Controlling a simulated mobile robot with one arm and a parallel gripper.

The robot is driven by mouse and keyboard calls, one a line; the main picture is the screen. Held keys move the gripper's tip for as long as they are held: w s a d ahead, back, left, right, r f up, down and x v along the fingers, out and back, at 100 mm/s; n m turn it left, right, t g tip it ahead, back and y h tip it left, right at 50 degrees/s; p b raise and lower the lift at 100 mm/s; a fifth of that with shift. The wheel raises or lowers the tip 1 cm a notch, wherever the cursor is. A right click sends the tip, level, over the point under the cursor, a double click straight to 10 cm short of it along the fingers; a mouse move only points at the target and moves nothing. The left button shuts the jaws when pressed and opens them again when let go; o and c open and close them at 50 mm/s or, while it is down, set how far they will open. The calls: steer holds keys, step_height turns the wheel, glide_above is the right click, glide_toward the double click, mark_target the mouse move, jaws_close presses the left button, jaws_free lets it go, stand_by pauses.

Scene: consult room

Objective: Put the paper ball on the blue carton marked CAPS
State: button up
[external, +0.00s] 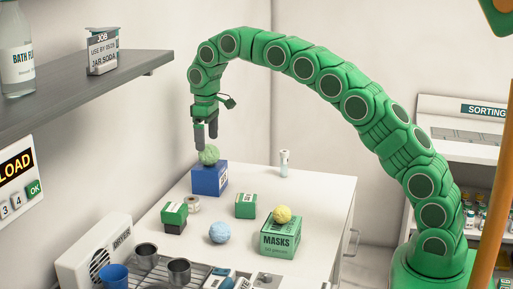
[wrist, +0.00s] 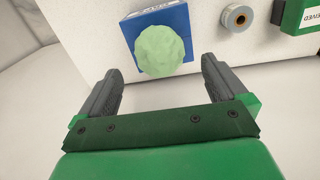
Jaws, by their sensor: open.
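A light green crumpled paper ball (external: 209,155) rests on top of a blue carton (external: 208,181) at the back left of the white table. The carton's front label is too small to read. In the wrist view the ball (wrist: 161,51) covers much of the blue carton (wrist: 180,18). My gripper (external: 206,141) is open and empty, just above the ball, with its fingers pointing down. In the wrist view the ball is beyond the open fingertips, roughly centred between them. A blue ball (external: 219,232) and a yellow ball (external: 282,214) also show.
The yellow ball sits on a green MASKS box (external: 281,238). A green-and-black box (external: 174,218), a tape roll (external: 193,204), a small green box (external: 245,206) and a white vial (external: 284,162) stand on the table. A grey shelf (external: 90,95) is at the left.

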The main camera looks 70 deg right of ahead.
mark_target(207, 146)
step_height(207, 146, up, 5)
steer(key=shift+r, duration=0.75)
steer(key=s+a+r, duration=0.1)
steer(key=s+a, duration=0.4)
steer(key=s, duration=0.4)
steer(key=s+a+r+g, duration=0.15)
steer(key=s+a, duration=0.25)
steer(key=s, duration=0.5)
steer(key=s+a+r+t, duration=0.1)
steer(key=s+a+r, duration=0.1)
steer(key=s+a, duration=0.5)
steer(key=s+a+f, duration=0.1)
steer(key=s+f, duration=0.2)
steer(key=s, duration=0.7)
steer(key=s+f+g, duration=0.1)
steer(key=s+f, duration=0.2)
steer(key=s, duration=0.7)
steer(key=s+a+f, duration=0.1)
steer(key=s+f, duration=0.2)
steer(key=s, duration=0.7)
steer(key=shift+a+f, duration=0.3)
steer(key=shift+a, duration=0.05)
